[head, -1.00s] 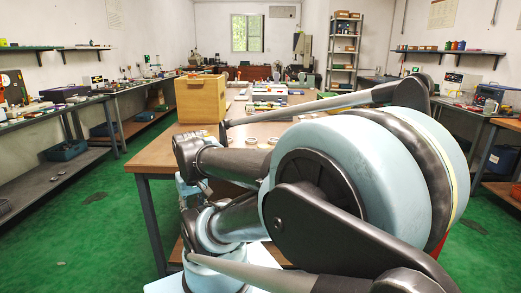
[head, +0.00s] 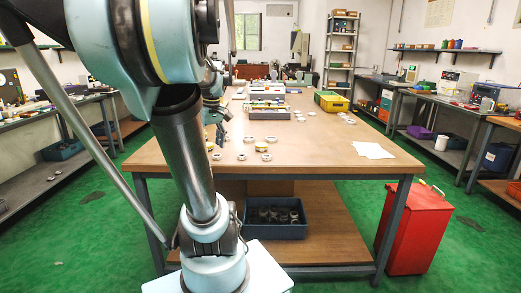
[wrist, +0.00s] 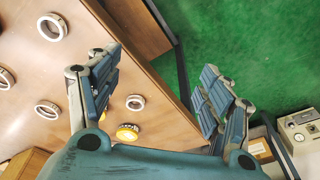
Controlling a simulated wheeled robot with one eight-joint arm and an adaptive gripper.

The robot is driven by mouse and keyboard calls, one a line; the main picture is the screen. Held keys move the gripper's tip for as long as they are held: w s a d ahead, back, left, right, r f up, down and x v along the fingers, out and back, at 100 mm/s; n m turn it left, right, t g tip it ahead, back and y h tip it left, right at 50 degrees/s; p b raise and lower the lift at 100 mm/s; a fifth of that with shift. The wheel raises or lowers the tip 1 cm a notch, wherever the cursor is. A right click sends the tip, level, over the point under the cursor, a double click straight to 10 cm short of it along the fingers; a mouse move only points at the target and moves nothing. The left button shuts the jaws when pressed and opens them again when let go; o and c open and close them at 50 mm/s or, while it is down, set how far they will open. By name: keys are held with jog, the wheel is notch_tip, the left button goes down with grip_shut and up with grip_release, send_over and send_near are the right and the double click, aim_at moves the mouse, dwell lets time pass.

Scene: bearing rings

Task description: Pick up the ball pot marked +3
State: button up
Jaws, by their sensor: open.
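My gripper (wrist: 160,68) is open and empty, its two fingers spread wide in the wrist view. In the head view it hangs over the left part of the table (head: 330,158), partly behind my arm. A round pot with a yellow top (wrist: 127,132) lies on the table near the left finger's base in the wrist view. A yellowish round pot (head: 261,147) shows among rings in the head view, and another (head: 210,146) is close to my arm. No +3 mark is legible, so I cannot tell which pot bears it.
Several pale bearing rings (wrist: 52,26) lie spread on the table. White paper sheets (head: 372,150) lie at the right front. A yellow container (head: 331,101) and trays (head: 268,113) stand farther back. A blue bin (head: 275,218) is on the lower shelf; a red bin (head: 416,228) stands at right.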

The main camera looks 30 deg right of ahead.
jog(key=w+d+r+n, duration=0.1)
jog(key=w+d+r, duration=0.2)
jog(key=d, duration=0.4)
jog(key=w+d+r, duration=0.2)
jog(key=d+r, duration=0.1)
jog(key=d, duration=0.4)
jog(key=n, duration=0.2)
send_near(262, 145)
jog(key=f, duration=0.2)
jog(key=shift+w+d+f+t+y, duration=0.1)
jog(key=shift+w+f+t+y, duration=0.2)
jog(key=shift+w+f+t, duration=0.1)
jog(key=shift+x, duration=3.25)
jog(key=shift+s+d, duration=0.1)
jog(key=shift+d, duration=0.05)
jog(key=c, duration=1.3)
